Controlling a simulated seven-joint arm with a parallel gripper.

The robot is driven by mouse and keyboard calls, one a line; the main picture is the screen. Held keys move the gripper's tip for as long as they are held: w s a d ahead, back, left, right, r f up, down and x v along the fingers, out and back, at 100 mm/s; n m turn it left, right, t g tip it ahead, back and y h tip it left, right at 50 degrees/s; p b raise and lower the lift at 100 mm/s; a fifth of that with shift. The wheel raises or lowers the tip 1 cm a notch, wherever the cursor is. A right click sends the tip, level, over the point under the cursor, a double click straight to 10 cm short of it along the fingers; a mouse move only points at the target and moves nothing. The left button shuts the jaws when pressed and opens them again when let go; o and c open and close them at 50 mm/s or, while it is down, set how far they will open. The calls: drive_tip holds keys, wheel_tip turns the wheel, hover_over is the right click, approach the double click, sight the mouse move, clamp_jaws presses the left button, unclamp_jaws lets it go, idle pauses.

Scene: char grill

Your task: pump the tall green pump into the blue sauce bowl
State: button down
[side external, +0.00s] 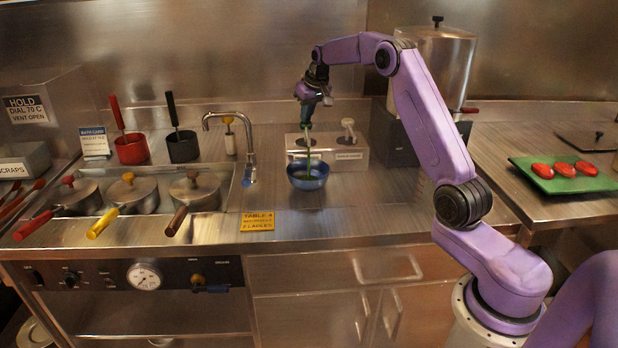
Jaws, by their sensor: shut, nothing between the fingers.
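The blue sauce bowl (309,181) stands on the steel counter, in front of a steel dispenser box (352,158). My gripper (306,122) points down over the left part of this box, with its fingers shut and nothing between them. It hides most of the pump below it, so I cannot make out the pump head or whether the fingers touch it. A thin green streak (308,160) runs down from under the gripper into the bowl. It looks like green sauce.
A second, pale pump (348,128) rises from the box's right side. A tap (248,150) and lidded pots (130,191) are on the left. A yellow sign (257,221) lies in front. A green tray (567,182) with red pieces is at right.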

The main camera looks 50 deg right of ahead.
drive_tip(key=shift+f, duration=1.2)
drive_tip(key=shift+r, duration=1.95)
wheel_tip(320, 180, up, 6)
